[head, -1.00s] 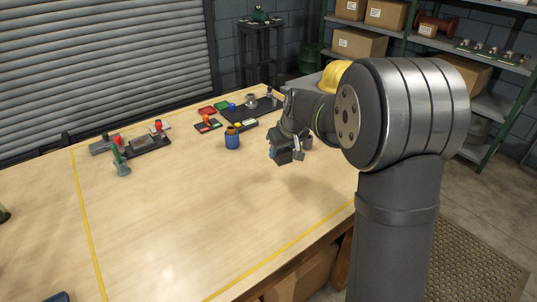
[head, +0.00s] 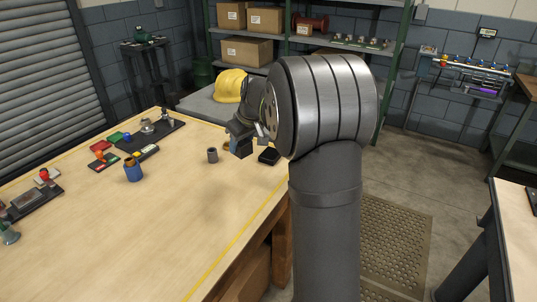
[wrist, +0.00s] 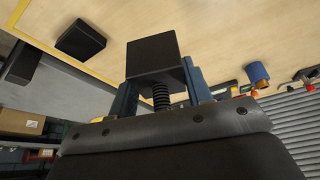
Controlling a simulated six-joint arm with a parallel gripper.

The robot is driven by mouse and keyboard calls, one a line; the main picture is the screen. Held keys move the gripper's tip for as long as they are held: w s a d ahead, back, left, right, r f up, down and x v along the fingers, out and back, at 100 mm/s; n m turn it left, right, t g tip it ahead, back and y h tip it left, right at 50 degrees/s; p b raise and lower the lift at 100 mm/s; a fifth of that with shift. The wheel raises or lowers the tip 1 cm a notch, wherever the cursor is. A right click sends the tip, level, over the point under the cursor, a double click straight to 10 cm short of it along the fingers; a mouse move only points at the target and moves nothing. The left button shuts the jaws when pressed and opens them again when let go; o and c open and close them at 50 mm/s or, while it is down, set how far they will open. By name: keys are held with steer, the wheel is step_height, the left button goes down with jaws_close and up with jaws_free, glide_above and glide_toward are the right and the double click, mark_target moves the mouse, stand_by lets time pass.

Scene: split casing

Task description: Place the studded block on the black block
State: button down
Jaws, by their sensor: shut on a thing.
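My gripper (wrist: 160,92) is shut on the studded block (wrist: 153,56), a dark square block with a threaded, coil-like stud (wrist: 161,97) on the side toward the palm. The held block also shows in the head view (head: 244,148), partly hidden by the gripper. The black block (head: 268,156) lies on the table near its right edge, just right of the gripper in the head view. In the wrist view the black block (wrist: 82,40) lies to the upper left, apart from the held block. The exact height of the held block is unclear.
A blue jar (head: 133,171) and a dark tray of parts (head: 165,135) are farther left. A yellow hard hat (head: 230,85) sits behind. The front of the table is clear.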

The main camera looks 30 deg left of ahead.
steer(key=w+d+r+m, duration=0.1)
steer(key=w+d+r, duration=0.1)
steer(key=w+d, duration=1.1)
glide_toward(263, 155)
steer(key=shift+w+a+f+t, duration=0.15)
steer(key=shift+a, duration=0.3)
steer(key=shift+w+a+f+t, duration=0.15)
steer(key=shift+a+f, duration=0.05)
steer(key=shift+a, duration=0.25)
steer(key=shift+f+m, duration=0.3)
steer(key=shift+f, duration=1.7)
steer(key=shift+f, duration=0.2)
steer(key=c, duration=0.7)
jaws_free()
steer(key=shift+f, duration=0.1)
